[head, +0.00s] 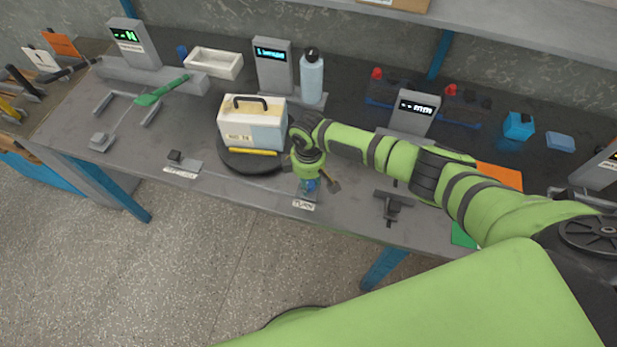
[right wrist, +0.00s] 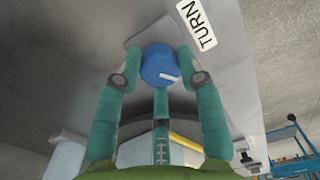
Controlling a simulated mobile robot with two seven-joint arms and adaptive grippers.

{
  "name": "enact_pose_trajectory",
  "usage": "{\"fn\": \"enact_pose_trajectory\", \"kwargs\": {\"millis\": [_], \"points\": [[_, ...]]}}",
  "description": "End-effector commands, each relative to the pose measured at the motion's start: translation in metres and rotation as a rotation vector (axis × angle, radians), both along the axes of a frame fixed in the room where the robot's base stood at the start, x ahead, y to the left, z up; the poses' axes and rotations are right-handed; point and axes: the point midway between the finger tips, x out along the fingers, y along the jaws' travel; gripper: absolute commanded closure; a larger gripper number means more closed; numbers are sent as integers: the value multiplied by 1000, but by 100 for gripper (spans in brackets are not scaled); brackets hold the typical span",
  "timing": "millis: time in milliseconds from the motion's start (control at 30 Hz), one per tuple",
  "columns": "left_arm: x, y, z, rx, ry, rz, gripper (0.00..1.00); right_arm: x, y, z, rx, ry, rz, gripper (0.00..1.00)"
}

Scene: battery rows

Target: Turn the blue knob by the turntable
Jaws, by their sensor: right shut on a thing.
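The blue knob (right wrist: 160,66) shows in the right wrist view with a white mark on its face, beside a label reading TURN (right wrist: 197,25). My right gripper (right wrist: 159,72) has its teal fingers on both sides of the knob and is shut on it. In the head view my right gripper (head: 310,184) is at the bench's front edge, and it hides most of the knob. The dark round turntable (head: 236,163) is just left of it, bearing a cream and light-blue box (head: 251,124) with a black handle. My left gripper is not in view.
A blue bottle (head: 312,77) and a grey display unit (head: 272,66) stand behind. A black clamp-like fixture (head: 392,203) sits to the right at the front edge. My right arm crosses the bench's right half.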

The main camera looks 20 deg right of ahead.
Motion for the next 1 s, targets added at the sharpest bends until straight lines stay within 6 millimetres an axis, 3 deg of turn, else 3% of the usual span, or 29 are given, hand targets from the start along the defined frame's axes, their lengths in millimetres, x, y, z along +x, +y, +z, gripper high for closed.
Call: {"fn": "enact_pose_trajectory", "kwargs": {"millis": [533, 567, 600, 633, 1000], "points": [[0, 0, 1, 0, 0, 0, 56, -1, 1, -1, 3, 0, -26, 94], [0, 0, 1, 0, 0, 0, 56, -1, 1, -1, 3, 0, -26, 58], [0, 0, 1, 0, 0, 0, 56, -1, 1, -1, 3, 0, -25, 42], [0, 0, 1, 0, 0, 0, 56, -1, 1, -1, 3, 0, -25, 38], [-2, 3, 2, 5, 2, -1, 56, 0, 0, 3, 2, -1, -25, 38]]}}
